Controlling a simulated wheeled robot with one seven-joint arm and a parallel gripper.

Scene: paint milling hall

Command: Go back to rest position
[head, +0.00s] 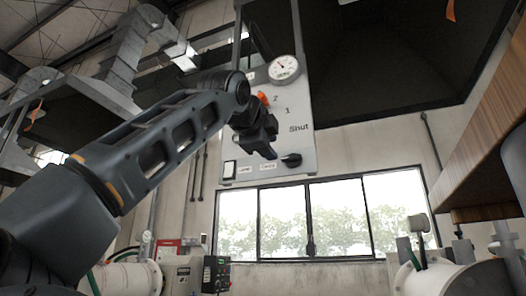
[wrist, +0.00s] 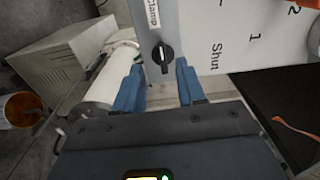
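My arm reaches up from the lower left in the head view. My gripper (head: 266,152) is in front of the lower part of a light grey panel (head: 300,105). In the wrist view its two blue fingers stand wide apart with nothing between them (wrist: 158,88). A black rotary knob (head: 291,160) sits at the panel's lower right, to the right of the gripper. The knob also shows in the wrist view (wrist: 163,54), beyond the fingertips and apart from them. My gripper and wrist hide part of the panel.
The panel carries a round gauge (head: 284,68), an orange part (head: 263,98), marks "2", "1" and "Shut", and a rocker switch (head: 229,170). A dark hood (head: 385,60) hangs right of it. A wooden surface (head: 490,140) juts in at right. Machines stand below the windows.

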